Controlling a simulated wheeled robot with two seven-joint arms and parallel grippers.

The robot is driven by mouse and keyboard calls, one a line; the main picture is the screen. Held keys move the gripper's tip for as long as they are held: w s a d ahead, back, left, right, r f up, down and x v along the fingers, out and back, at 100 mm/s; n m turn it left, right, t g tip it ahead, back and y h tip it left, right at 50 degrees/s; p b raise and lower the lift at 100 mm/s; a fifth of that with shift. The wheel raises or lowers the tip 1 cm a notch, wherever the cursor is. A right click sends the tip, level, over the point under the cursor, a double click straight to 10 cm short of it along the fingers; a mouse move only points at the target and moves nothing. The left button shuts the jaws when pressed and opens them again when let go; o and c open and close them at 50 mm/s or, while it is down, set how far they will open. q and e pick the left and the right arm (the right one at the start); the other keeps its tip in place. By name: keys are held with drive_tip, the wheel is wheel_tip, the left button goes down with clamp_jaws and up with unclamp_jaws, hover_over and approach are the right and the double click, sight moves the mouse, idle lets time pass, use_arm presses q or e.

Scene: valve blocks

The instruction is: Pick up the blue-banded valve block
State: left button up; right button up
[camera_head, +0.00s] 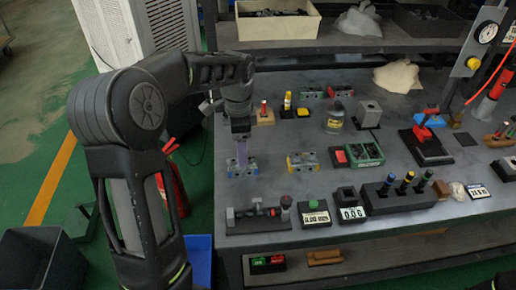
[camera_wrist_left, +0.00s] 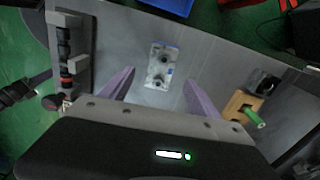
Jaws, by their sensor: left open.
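The blue-banded valve block (camera_head: 242,168) lies on the grey workbench near its left edge. In the left wrist view the silver block with blue marks (camera_wrist_left: 161,66) lies flat, with two dark round ports on top. My left gripper (camera_head: 240,150) points down right over the block. In the left wrist view its two purple fingers (camera_wrist_left: 160,82) are spread apart, with the block seen between and beyond their tips. Nothing is held. Whether the fingertips reach down beside the block is hard to tell. My right gripper is not in view.
A yellow-banded block (camera_head: 302,161) lies to the right. Green-banded (camera_head: 311,92) and red-banded (camera_head: 340,91) blocks lie further back. A dark fixture (camera_head: 258,216) stands at the front edge. The bench (camera_head: 272,150) is bare between the blue-banded and yellow-banded blocks.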

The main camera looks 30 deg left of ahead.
use_arm(q)
drive_tip(key=shift+w, duration=0.35)
drive_tip(key=shift+s+r, duration=0.15)
drive_tip(key=shift+s, duration=0.05)
drive_tip(key=shift+f, duration=1.35)
wheel_tip(320, 180, down, 5)
drive_tip(key=shift+f+p, duration=0.1)
drive_tip(key=shift+p, duration=0.45)
drive_tip(key=shift+c, duration=0.3)
clamp_jaws()
